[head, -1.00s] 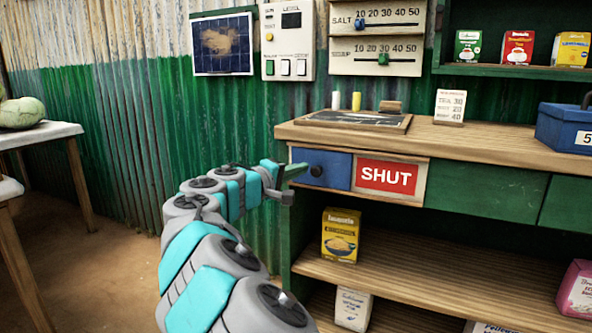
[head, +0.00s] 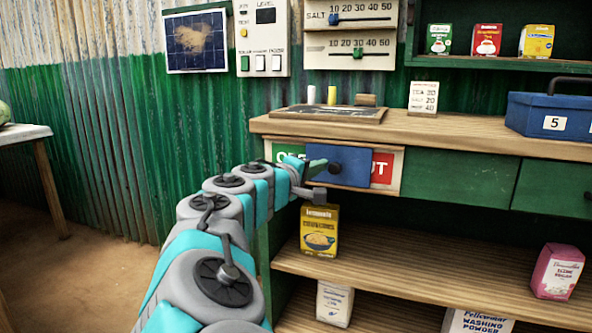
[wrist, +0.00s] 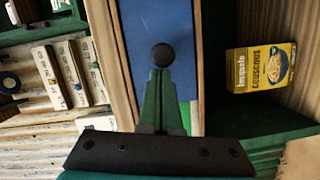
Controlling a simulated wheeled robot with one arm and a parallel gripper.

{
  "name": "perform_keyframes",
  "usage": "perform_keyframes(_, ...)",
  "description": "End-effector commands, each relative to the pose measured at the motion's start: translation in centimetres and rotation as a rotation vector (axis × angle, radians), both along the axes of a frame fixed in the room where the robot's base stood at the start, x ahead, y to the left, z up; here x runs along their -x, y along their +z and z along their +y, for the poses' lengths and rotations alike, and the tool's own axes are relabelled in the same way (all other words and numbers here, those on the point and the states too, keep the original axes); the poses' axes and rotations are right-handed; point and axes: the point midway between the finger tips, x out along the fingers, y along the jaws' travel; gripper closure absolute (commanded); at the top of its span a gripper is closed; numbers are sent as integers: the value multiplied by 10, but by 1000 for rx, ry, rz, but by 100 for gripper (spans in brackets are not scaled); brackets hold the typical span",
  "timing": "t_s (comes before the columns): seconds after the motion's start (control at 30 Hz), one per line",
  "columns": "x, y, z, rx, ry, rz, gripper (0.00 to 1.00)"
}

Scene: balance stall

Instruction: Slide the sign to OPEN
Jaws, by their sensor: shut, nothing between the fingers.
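The sign is a wooden frame on the counter front with a blue sliding panel (head: 342,166) that has a dark round knob; the panel and knob (wrist: 162,55) also show in the wrist view. The panel stands around the middle of the frame. Left of it shows part of a green OPEN face (head: 286,153), right of it the end of the red SHUT face (head: 382,168). My gripper (head: 315,168) is at the panel's left side. In the wrist view my gripper's green fingers (wrist: 160,88) are closed together, tips right by the knob; contact is hard to tell.
A yellow couscous box (head: 319,231) stands on the shelf below the sign. The counter (head: 450,128) above holds a slate, a price card (head: 423,98) and a blue box (head: 550,116). Floor on the left is clear.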

Motion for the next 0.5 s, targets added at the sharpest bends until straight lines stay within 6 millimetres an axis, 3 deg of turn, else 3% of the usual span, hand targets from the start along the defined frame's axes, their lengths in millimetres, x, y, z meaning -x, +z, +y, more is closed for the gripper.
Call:
perform_keyframes(0.2,13,0,-34,-1,-2,-3,100)
perform_keyframes(0.5,19,-1,-53,-1,-1,2,100)
